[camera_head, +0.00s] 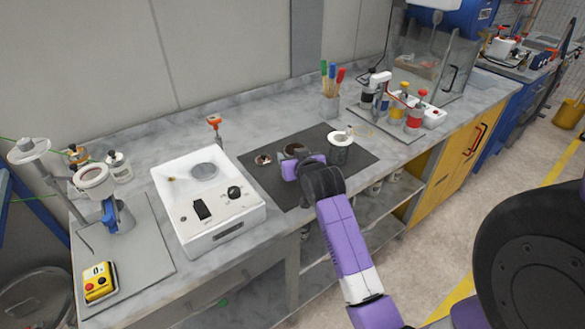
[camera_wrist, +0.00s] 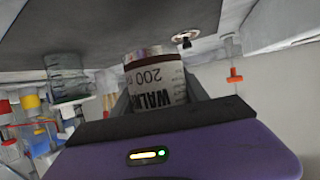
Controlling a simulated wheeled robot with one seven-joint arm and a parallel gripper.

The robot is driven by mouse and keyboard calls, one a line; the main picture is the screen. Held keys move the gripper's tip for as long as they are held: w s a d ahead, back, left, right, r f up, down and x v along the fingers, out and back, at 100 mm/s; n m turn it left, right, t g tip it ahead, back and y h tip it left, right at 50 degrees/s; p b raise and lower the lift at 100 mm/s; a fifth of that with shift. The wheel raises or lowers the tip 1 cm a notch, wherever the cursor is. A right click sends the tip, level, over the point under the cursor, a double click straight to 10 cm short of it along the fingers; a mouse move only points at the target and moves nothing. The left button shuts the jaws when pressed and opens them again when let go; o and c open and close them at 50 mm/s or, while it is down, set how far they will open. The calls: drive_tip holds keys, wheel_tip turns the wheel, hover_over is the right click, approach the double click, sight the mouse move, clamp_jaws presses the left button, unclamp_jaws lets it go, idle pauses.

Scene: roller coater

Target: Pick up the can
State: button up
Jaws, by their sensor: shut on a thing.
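The can (camera_wrist: 156,80) has a white printed label with dark lettering, upside down in the wrist view, and a metallic rim. It sits between the two fingers of my gripper (camera_wrist: 160,92), which is shut on it. In the head view my gripper (camera_head: 303,164) is over the dark mat (camera_head: 350,172) on the bench. Only the can's dark round top (camera_head: 296,150) shows there, just behind the gripper; its sides are hidden. I cannot tell whether the can's base touches the mat.
A glass beaker (camera_head: 341,150) stands close right of the gripper. A small metallic piece (camera_head: 263,160) lies to the left on the mat. A white device (camera_head: 210,200) is further left. A brush holder (camera_head: 330,105) and several bottles stand behind and right.

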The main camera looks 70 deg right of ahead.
wheel_tip(320, 180, up, 15)
drive_tip(key=shift+f, duration=0.2)
drive_tip(key=shift+f, duration=0.1)
idle(0.5)
